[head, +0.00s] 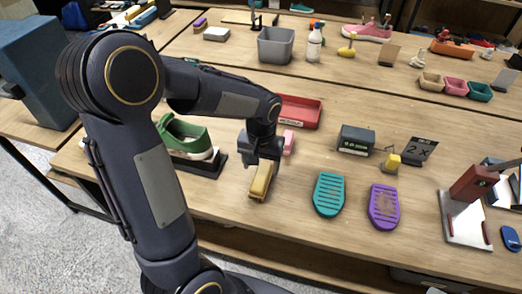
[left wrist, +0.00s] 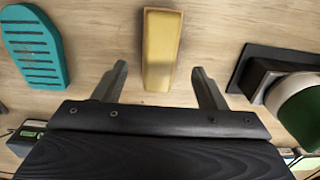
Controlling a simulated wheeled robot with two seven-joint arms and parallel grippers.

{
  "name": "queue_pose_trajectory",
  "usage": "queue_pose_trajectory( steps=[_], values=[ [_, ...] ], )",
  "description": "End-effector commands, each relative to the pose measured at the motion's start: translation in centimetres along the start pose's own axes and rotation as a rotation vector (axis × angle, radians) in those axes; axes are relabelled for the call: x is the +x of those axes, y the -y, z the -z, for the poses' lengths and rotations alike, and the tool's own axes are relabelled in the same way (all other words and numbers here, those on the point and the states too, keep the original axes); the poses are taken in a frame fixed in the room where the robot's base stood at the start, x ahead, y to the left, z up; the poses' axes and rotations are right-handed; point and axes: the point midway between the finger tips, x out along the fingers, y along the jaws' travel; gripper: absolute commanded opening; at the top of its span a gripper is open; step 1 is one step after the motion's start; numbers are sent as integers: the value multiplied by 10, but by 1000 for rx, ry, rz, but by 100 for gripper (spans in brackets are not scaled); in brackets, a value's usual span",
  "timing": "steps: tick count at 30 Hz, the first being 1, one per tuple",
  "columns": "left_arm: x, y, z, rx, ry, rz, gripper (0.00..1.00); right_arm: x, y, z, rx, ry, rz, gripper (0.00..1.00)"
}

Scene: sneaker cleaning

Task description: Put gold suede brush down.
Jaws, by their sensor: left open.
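The gold suede brush (head: 261,181) lies on the wooden table near its front edge. In the left wrist view the brush (left wrist: 161,50) shows as a gold block with a brown rim, between and just beyond my fingertips. My left gripper (head: 263,158) is above the back end of the brush in the head view. Its two fingers are spread apart in the left wrist view (left wrist: 160,75), with a visible gap on each side of the brush. The brush appears to rest on the table. My right gripper is not in view.
A green shoe (head: 184,138) on a black stand is left of the brush. A teal ribbed pad (head: 328,194) and a purple one (head: 384,207) lie to the right. A pink block (head: 289,142) and a red tray (head: 298,111) are behind my gripper. Table between brush and teal pad is clear.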

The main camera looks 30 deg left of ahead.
Motion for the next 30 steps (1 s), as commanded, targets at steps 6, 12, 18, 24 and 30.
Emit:
queue_pose_trajectory(
  steps=[6,12,18,24,30],
  values=[
    [-45,0,0,0,-5,-2,65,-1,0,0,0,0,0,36],
    [-65,0,-1,-1,-2,-4,65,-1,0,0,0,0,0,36],
    [-88,9,-37,9,-61,-114,65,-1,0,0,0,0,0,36],
    [-108,12,-110,43,-217,-298,65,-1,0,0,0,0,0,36],
    [-106,4,-160,71,-365,-397,65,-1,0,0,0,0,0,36]
  ],
)
